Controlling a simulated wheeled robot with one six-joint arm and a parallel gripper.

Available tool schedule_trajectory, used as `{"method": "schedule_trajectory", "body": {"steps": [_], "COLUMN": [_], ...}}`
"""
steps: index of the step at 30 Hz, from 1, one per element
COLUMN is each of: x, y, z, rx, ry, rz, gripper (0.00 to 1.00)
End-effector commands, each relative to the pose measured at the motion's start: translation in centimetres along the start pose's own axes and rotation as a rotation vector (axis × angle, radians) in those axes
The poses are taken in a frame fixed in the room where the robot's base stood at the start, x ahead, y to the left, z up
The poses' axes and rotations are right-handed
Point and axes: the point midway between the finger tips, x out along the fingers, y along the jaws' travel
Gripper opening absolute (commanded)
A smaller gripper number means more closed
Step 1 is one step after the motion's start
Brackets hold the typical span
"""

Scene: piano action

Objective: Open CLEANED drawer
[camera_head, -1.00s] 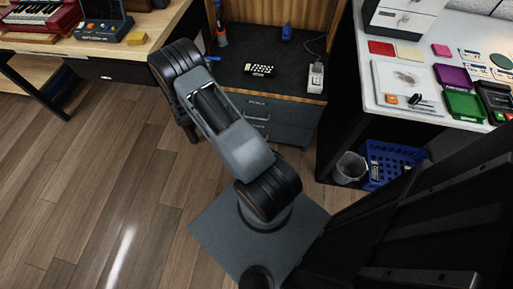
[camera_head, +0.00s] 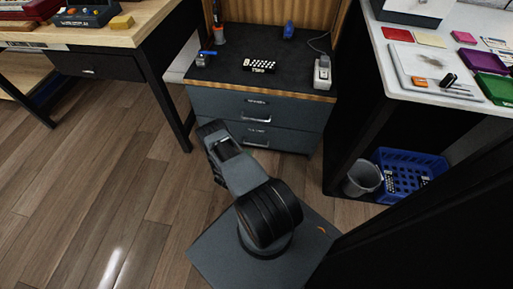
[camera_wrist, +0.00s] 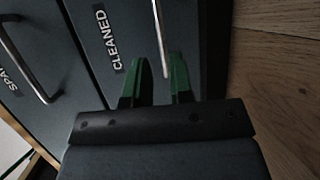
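The CLEANED drawer (camera_wrist: 95,55) has a dark grey front with a white-lettered label and a bar handle (camera_wrist: 160,35). In the head view, the CLEANED drawer (camera_head: 225,133) is the lower drawer front and looks shut, with its handle (camera_head: 256,145) to the right of my arm. My gripper (camera_wrist: 160,62) has two green fingers, apart and with nothing clamped. In the wrist view, the near end of the handle shows between the fingers; I cannot tell whether they touch it. My gripper is hidden in the head view.
The upper drawer (camera_head: 225,103) has its own handle (camera_wrist: 25,60), left of the CLEANED handle in the wrist view. A grey bin (camera_head: 362,178) and blue basket (camera_head: 410,165) stand right of the cabinet. A table leg (camera_head: 168,100) stands left. Wooden floor (camera_head: 130,180) is open there.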

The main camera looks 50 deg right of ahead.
Motion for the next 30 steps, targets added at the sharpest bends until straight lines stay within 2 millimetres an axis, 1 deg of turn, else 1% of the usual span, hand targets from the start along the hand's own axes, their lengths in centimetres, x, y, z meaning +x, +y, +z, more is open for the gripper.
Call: {"method": "schedule_trajectory", "body": {"steps": [1, 6, 12, 15, 21, 30], "x": [1.2, 4.4, 7.2, 8.2, 9.1, 9.1], "y": [-0.3, -0.3, -0.2, -0.2, 0.0, 0.0], "z": [0.1, 0.1, 0.1, 0.1, 0.0, 0.0], "rx": [0.002, 0.001, 0.000, 0.000, -0.001, -0.002], "ry": [-0.006, -0.004, -0.003, -0.003, -0.001, -0.001], "rz": [0.001, 0.001, 0.001, -0.001, 0.000, 0.000], "gripper": [0.21, 0.21, 0.21, 0.21, 0.21, 0.21]}}
